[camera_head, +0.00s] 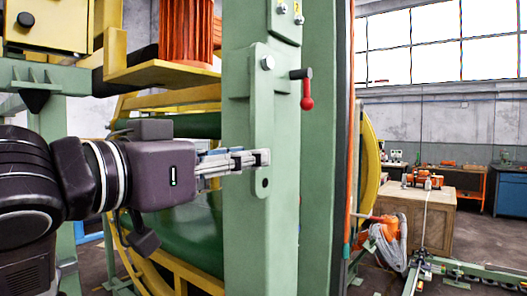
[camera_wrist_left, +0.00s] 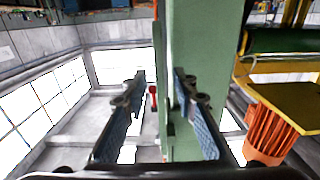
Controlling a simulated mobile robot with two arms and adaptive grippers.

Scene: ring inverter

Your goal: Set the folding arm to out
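The folding arm looks to be the flat green bar (camera_head: 261,115) on the face of the green post. It hangs upright, with a round pivot at its top and a hole near its lower end. My left gripper (camera_head: 266,158) comes in from the left and overlaps the bar just above that hole. In the left wrist view the fingers of my left gripper (camera_wrist_left: 160,90) are spread, with green structure between them; I cannot tell whether they touch the bar. My right gripper is in neither view.
A red-knobbed lever (camera_head: 307,92) sticks out from the post's right side, above my gripper. An orange ribbed motor (camera_head: 186,32) on a yellow bracket is at upper left. A wooden crate (camera_head: 430,213) stands on the floor at right.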

